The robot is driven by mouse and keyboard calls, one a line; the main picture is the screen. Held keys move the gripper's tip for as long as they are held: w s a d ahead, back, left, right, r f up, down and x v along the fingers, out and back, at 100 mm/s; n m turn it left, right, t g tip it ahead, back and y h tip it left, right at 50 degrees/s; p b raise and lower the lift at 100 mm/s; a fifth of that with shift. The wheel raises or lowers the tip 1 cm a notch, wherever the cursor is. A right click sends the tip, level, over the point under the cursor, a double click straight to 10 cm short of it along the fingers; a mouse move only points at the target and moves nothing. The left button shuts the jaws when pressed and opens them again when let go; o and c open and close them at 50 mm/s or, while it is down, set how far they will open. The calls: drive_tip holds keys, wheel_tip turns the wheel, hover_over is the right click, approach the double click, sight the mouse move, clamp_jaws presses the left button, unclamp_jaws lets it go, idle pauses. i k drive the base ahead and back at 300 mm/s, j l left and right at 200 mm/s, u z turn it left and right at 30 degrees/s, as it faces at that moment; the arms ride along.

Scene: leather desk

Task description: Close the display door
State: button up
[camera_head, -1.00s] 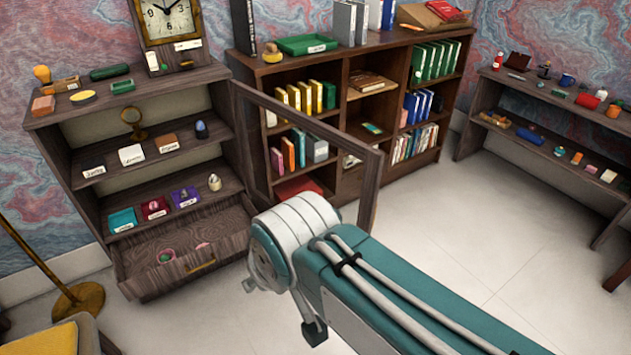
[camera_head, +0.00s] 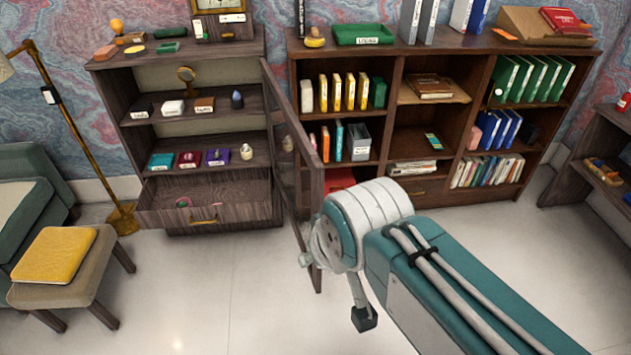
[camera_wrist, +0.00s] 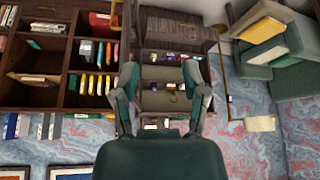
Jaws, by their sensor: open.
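The display door (camera_head: 298,165) is a dark wooden frame with a see-through pane. It stands swung open from the right side of the display cabinet (camera_head: 188,63), jutting out toward me. My arm is in front of the door's lower right side in the head view; I cannot tell whether they touch. The cabinet's lower drawer (camera_head: 195,217) is pulled out. My gripper (camera_wrist: 160,72) shows in the wrist view, where the picture is upside down. Its two fingers are apart with nothing between them, and the cabinet shelves are beyond.
A bookcase (camera_head: 385,50) stands right of the cabinet. A footstool with a yellow cushion (camera_head: 53,254), an armchair (camera_head: 35,165) and a brass floor lamp (camera_head: 75,130) are at the left. The pale floor (camera_head: 215,290) before the cabinet is clear.

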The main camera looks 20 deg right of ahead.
sight(317, 168)
drive_tip(key=k+l+u, duration=0.1)
drive_tip(key=l, duration=0.3)
drive_tip(key=k+l+u, duration=0.1)
drive_tip(key=l, duration=0.35)
drive_tip(key=k+l+u, duration=0.1)
drive_tip(key=k+l, duration=0.2)
drive_tip(key=k+l+u, duration=0.1)
drive_tip(key=l, duration=0.35)
drive_tip(key=i+l+u, duration=0.25)
drive_tip(key=i+l, duration=0.25)
drive_tip(key=i, duration=0.25)
drive_tip(key=i+l+u, duration=0.25)
drive_tip(key=i+l, duration=0.4)
drive_tip(key=k+j+z, duration=0.25)
drive_tip(key=k, duration=0.2)
